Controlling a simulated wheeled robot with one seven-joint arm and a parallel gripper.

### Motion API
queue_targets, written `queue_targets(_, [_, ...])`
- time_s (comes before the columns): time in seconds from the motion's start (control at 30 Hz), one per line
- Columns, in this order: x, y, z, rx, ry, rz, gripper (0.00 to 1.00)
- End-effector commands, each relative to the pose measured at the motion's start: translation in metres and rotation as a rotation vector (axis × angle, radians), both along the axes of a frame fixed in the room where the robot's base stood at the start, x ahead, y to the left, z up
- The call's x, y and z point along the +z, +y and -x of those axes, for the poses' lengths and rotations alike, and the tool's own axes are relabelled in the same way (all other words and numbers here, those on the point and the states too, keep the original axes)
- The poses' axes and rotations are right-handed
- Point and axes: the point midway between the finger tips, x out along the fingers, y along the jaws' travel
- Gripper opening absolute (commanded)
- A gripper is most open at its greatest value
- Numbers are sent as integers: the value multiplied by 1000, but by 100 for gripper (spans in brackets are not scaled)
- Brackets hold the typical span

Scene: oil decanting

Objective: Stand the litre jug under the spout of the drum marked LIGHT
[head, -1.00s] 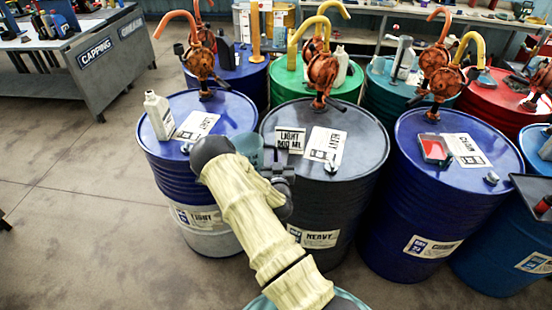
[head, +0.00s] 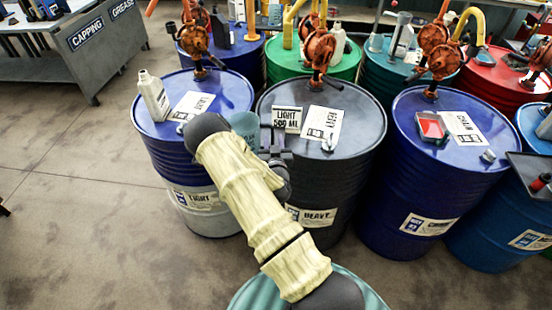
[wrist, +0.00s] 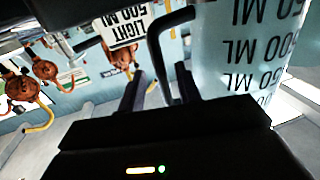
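The translucent bluish litre jug (head: 245,125) is at my gripper (head: 272,152), in the air over the gap between two drums. In the wrist view its printed marks are upside down (wrist: 240,45). My gripper's fingers (wrist: 160,85) are on either side of the jug's dark handle, apparently shut on it. The finger contact is not clearly seen. The blue drum marked LIGHT (head: 178,160) is to the left of the jug. Its orange pump (head: 196,40) rises at the back of its lid, with the spout curving left, partly cut off by the picture's top edge.
A white bottle (head: 153,97) and a paper sheet (head: 191,106) are on the LIGHT drum's lid. The dark HEAVY drum (head: 340,165) carries a "LIGHT 500 ML" card (head: 287,118). A blue drum (head: 425,185) stands further right. The floor at left (head: 70,210) is clear.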

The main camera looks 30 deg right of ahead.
Motion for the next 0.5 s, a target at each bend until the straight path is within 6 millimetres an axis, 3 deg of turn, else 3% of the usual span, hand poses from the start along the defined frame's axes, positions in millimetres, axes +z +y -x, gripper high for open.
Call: queue_targets(0.5, [-3,30,80,-6,2,-1,34])
